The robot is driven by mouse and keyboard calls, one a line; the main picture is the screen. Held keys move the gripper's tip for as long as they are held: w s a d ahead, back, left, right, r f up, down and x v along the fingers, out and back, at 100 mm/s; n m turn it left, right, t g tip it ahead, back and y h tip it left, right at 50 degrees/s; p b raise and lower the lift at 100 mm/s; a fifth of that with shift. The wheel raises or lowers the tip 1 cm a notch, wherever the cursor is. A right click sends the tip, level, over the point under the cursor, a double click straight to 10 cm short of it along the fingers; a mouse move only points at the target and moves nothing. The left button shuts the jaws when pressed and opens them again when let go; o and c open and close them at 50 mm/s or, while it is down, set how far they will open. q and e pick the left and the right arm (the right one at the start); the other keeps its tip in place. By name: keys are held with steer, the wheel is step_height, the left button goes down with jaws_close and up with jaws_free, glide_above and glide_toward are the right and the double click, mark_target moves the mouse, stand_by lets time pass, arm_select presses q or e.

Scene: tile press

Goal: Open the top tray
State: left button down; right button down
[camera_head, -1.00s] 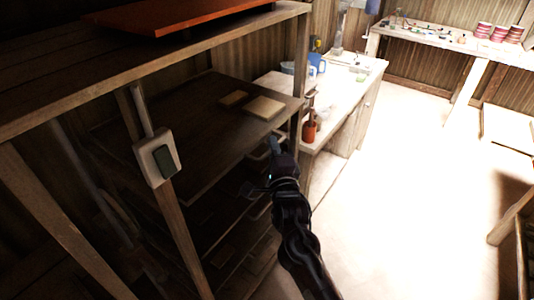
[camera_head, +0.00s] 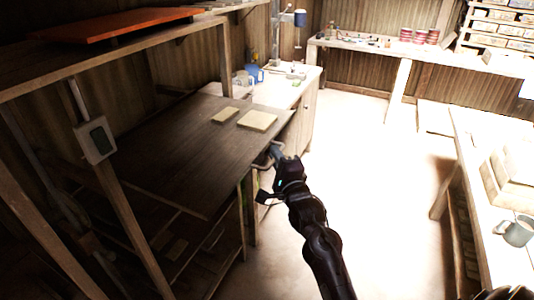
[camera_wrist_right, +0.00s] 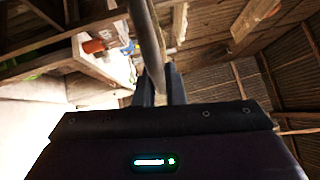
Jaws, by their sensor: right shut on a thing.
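The top tray (camera_head: 190,150) is a wide dark wooden board in the rack, with two pale tiles, a small one (camera_head: 225,115) and a larger one (camera_head: 257,121), on its top. It sticks out past the rack's front post. My right gripper (camera_head: 277,153) is at the tray's front edge, shut on its grey handle (camera_head: 262,160). In the right wrist view the handle bar (camera_wrist_right: 148,38) runs between the two fingers (camera_wrist_right: 160,88). My left gripper is not in view.
The wooden rack (camera_head: 130,65) has an orange board (camera_head: 120,24) on top and lower trays below. A workbench (camera_head: 290,88) stands behind the tray. A table with a grey mug (camera_head: 516,231) is at right. The bright floor (camera_head: 375,160) between is clear.

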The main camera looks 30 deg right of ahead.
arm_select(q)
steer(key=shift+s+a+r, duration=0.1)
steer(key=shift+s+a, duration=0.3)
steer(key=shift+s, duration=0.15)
arm_select(e)
steer(key=shift+s+d+f, duration=0.1)
steer(key=shift+s+d, duration=0.45)
steer(key=shift+s, duration=0.15)
steer(key=c, duration=1.5)
jaws_free()
